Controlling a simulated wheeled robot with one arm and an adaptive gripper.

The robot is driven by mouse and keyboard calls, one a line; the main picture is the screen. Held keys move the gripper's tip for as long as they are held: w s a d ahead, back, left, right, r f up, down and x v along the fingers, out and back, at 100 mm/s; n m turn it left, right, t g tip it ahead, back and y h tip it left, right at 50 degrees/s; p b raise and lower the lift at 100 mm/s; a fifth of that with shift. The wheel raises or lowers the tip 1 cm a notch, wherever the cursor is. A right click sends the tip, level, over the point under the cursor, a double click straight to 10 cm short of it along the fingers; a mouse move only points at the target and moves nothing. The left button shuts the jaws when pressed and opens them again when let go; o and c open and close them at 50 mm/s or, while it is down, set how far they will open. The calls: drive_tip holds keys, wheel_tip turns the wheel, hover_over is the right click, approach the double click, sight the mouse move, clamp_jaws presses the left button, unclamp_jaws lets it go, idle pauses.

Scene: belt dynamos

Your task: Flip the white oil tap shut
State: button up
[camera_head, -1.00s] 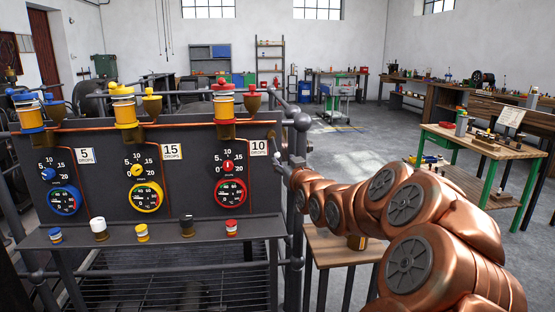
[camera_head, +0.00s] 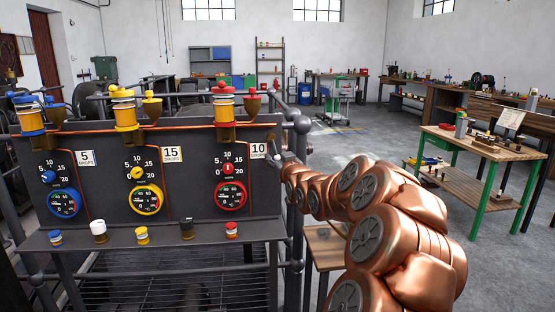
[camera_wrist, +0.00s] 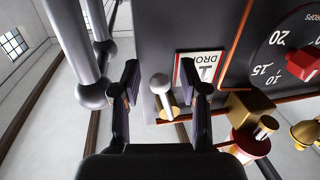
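The white oil tap shows in the wrist view as a white ball-ended lever (camera_wrist: 160,84) on a brass base, beside the DROPS plate (camera_wrist: 188,70) on the dark panel. My gripper (camera_wrist: 164,88) is open, with one dark finger on each side of the lever. I see a gap between the lever and both fingers, and nothing is gripped. In the head view my gripper (camera_head: 278,157) is at the panel's right edge, just right of the 10 DROPS plate (camera_head: 259,150). The tap is too small to make out clearly there.
The panel (camera_head: 108,190) carries blue, yellow and red gauges with oil cups above. Several small capped jars stand on its shelf (camera_head: 190,229). Grey posts and a ball joint (camera_wrist: 92,95) are close beside my gripper. A green-legged bench (camera_head: 480,150) stands at right.

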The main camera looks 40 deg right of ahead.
clamp_jaws()
drive_tip(key=shift+w+a+f+m+h+b, duration=0.15)
drive_tip(key=shift+w+a+m+b, duration=0.15)
drive_tip(key=shift+m, duration=0.5)
drive_tip(key=shift+w+a+r+m+h+b, duration=0.1)
drive_tip(key=shift+w+a+m+h+b, duration=0.2)
drive_tip(key=shift+m, duration=0.5)
drive_tip(key=shift+s, duration=0.1)
drive_tip(key=shift+o, duration=0.5)
unclamp_jaws()
drive_tip(key=shift+s+a+f, duration=0.1)
drive_tip(key=shift+s, duration=0.05)
drive_tip(key=v, duration=1.1)
drive_tip(key=shift+s, duration=0.4)
